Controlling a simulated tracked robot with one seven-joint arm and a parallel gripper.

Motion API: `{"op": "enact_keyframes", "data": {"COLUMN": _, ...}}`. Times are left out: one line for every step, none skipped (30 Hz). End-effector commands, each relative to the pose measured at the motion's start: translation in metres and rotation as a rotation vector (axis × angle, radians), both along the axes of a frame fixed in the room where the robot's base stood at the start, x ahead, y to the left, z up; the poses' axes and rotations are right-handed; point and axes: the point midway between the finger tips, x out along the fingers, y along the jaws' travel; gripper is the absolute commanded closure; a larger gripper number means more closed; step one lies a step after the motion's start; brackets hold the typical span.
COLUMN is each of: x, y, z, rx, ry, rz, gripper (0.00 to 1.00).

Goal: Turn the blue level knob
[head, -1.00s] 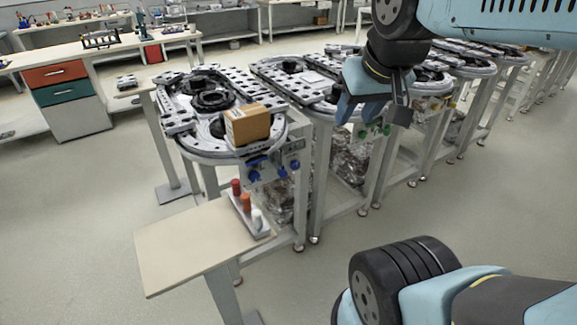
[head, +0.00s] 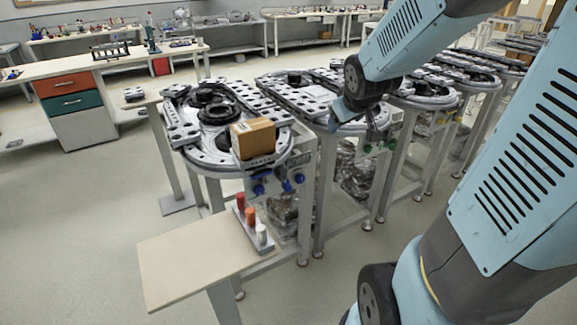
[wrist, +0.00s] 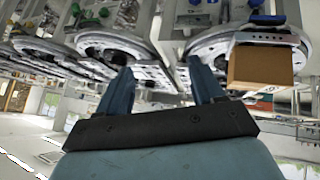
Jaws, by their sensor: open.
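Blue knobs (head: 286,185) sit on the front panel (head: 275,175) of the nearest ring track unit, below the box. I cannot tell which is the level knob. A blue knob (wrist: 230,4) also shows at the top edge of the wrist view, which appears upside down. My gripper (head: 362,120) is open and empty, up and to the right of the blue knobs in the head view, in front of the second unit. In the wrist view its two fingers (wrist: 160,64) are spread apart, touching no knob.
A cardboard box (head: 253,138) stands on the nearest ring track (head: 205,155). A small table (head: 195,262) in front carries a rack with red, orange and white pieces (head: 250,222). Green knobs (head: 378,146) are on the neighbouring unit. Floor at left is clear.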

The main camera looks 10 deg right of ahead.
Motion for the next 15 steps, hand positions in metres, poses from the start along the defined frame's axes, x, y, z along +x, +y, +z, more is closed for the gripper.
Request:
{"op": "enact_keyframes", "data": {"x": 0.012, "y": -0.004, "z": -0.013, "rx": -0.014, "ry": -0.003, "rz": 0.022, "gripper": 0.33}}
{"op": "enact_keyframes", "data": {"x": 0.019, "y": -0.005, "z": -0.019, "rx": -0.022, "ry": -0.012, "rz": 0.036, "gripper": 0.33}}
{"op": "enact_keyframes", "data": {"x": 0.028, "y": -0.007, "z": -0.028, "rx": -0.032, "ry": -0.022, "rz": 0.056, "gripper": 0.33}}
{"op": "enact_keyframes", "data": {"x": 0.034, "y": -0.008, "z": -0.034, "rx": -0.04, "ry": -0.029, "rz": 0.072, "gripper": 0.33}}
{"op": "enact_keyframes", "data": {"x": 0.04, "y": -0.01, "z": -0.04, "rx": -0.046, "ry": -0.036, "rz": 0.086, "gripper": 0.33}}
{"op": "enact_keyframes", "data": {"x": 0.048, "y": -0.011, "z": -0.049, "rx": -0.054, "ry": -0.048, "rz": 0.108, "gripper": 0.33}}
{"op": "enact_keyframes", "data": {"x": 0.054, "y": -0.012, "z": -0.056, "rx": -0.06, "ry": -0.056, "rz": 0.125, "gripper": 0.33}}
{"op": "enact_keyframes", "data": {"x": 0.06, "y": -0.012, "z": -0.062, "rx": -0.065, "ry": -0.064, "rz": 0.141, "gripper": 0.33}}
{"op": "enact_keyframes", "data": {"x": 0.066, "y": -0.013, "z": -0.072, "rx": -0.069, "ry": -0.075, "rz": 0.162, "gripper": 0.33}}
{"op": "enact_keyframes", "data": {"x": 0.071, "y": -0.014, "z": -0.079, "rx": -0.072, "ry": -0.084, "rz": 0.177, "gripper": 0.33}}
{"op": "enact_keyframes", "data": {"x": 0.076, "y": -0.015, "z": -0.086, "rx": -0.074, "ry": -0.093, "rz": 0.194, "gripper": 0.33}}
{"op": "enact_keyframes", "data": {"x": 0.082, "y": -0.015, "z": -0.095, "rx": -0.076, "ry": -0.106, "rz": 0.214, "gripper": 0.33}}
{"op": "enact_keyframes", "data": {"x": 0.086, "y": -0.016, "z": -0.103, "rx": -0.077, "ry": -0.114, "rz": 0.229, "gripper": 0.33}}
{"op": "enact_keyframes", "data": {"x": 0.09, "y": -0.015, "z": -0.11, "rx": -0.078, "ry": -0.124, "rz": 0.246, "gripper": 0.33}}
{"op": "enact_keyframes", "data": {"x": 0.095, "y": -0.016, "z": -0.119, "rx": -0.077, "ry": -0.137, "rz": 0.265, "gripper": 0.33}}
